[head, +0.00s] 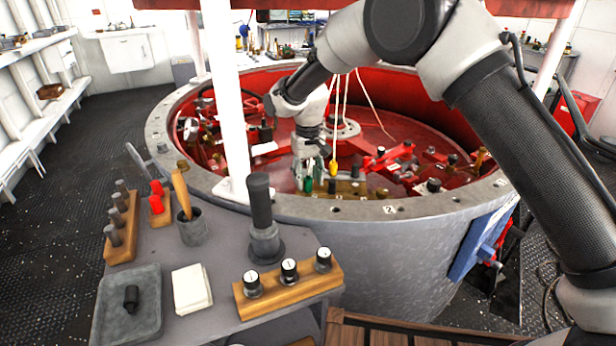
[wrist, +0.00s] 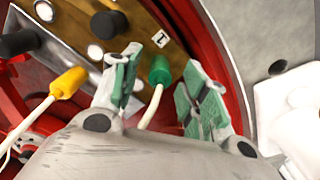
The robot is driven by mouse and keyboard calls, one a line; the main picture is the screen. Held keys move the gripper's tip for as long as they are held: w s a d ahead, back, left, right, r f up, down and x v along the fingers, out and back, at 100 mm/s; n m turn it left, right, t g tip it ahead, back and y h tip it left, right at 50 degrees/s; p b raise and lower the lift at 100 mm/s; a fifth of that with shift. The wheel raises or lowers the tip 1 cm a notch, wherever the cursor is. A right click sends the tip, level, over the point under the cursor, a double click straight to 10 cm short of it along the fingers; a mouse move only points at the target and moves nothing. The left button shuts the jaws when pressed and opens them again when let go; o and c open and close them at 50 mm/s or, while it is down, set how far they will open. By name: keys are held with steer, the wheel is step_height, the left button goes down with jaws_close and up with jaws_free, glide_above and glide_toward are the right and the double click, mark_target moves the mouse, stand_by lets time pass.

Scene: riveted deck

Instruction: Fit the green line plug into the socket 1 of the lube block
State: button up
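The green plug (wrist: 159,68) shows in the wrist view with its white cable running down from it. It stands at the end of the lube block (wrist: 133,18), beside the label 1 (wrist: 161,39); I cannot tell how deep it sits, and socket 1 is hidden. My gripper (wrist: 162,80) is open, with a green-padded finger on each side of the plug and gaps showing between. In the head view the green plug (head: 308,184) shows below my gripper (head: 308,172), at the left end of the lube block (head: 346,187).
A yellow plug (wrist: 68,83) with a white cable stands nearby on the left in the wrist view. Black caps (wrist: 108,24) stand on the block. The grey ring rim (head: 330,209) lies just in front. A side table (head: 220,265) holds loose parts.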

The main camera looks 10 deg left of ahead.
step_height(320, 180, up, 12)
stand_by(0.6)
steer(key=shift+s, duration=0.1)
